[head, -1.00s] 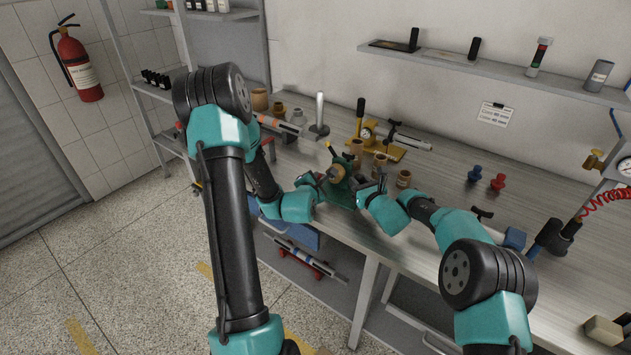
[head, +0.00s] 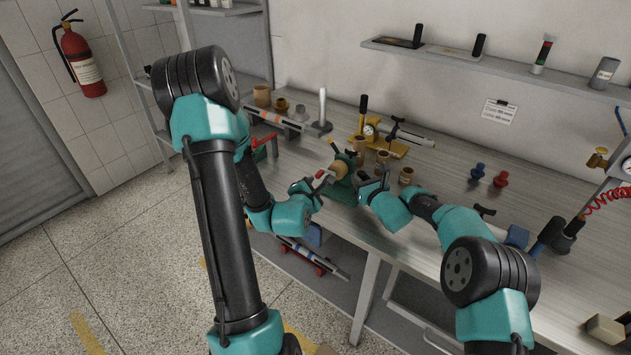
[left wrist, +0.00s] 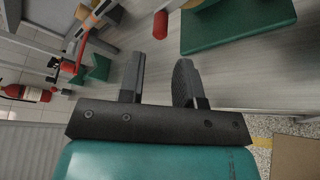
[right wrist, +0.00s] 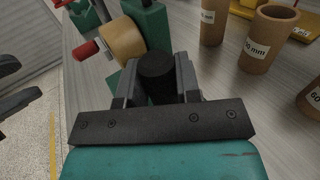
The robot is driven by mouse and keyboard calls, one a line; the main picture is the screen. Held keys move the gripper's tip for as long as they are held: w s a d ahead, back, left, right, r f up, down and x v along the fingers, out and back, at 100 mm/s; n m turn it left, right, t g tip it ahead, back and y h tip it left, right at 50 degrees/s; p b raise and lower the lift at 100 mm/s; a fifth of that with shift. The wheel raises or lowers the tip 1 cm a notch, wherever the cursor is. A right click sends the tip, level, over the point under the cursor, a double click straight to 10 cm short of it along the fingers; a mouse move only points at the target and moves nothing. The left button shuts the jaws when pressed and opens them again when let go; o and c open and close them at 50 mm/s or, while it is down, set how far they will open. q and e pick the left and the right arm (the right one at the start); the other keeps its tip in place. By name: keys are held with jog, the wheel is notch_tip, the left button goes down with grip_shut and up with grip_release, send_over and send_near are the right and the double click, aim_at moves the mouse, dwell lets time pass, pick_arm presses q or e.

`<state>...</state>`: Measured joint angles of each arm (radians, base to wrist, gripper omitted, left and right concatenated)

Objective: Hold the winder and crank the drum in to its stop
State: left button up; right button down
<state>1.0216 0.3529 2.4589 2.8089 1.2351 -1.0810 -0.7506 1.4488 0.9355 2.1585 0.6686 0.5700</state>
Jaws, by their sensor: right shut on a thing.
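The green winder (head: 342,190) stands near the bench's front edge, with a tan drum (right wrist: 122,38) and a crank with a red grip (right wrist: 85,50). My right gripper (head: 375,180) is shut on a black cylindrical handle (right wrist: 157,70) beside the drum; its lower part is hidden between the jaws. My left gripper (head: 312,184) is left of the winder, close to the red grip. In the left wrist view its jaws (left wrist: 158,78) are apart with nothing between them. There the red grip (left wrist: 160,25) is beyond the fingertips, apart from them.
Brown cups (right wrist: 268,38) with size labels stand behind and right of the winder. A yellow device with a gauge (head: 378,133) sits farther back. Red and blue plugs (head: 501,179) are to the right. Bare bench lies between the cups and plugs.

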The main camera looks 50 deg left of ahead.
pick_arm(q)
jog(key=v, duration=0.4)
pick_arm(e)
jog(key=c, duration=0.7)
grip_release()
jog(key=shift+c, duration=0.2)
jog(key=shift+f, duration=0.1)
jog(key=shift+d, duration=0.15)
jog(key=v, duration=1.1)
jog(key=shift+s+d, duration=0.15)
jog(key=shift+d, duration=0.2)
pick_arm(q)
jog(key=shift+w+d, duration=0.1)
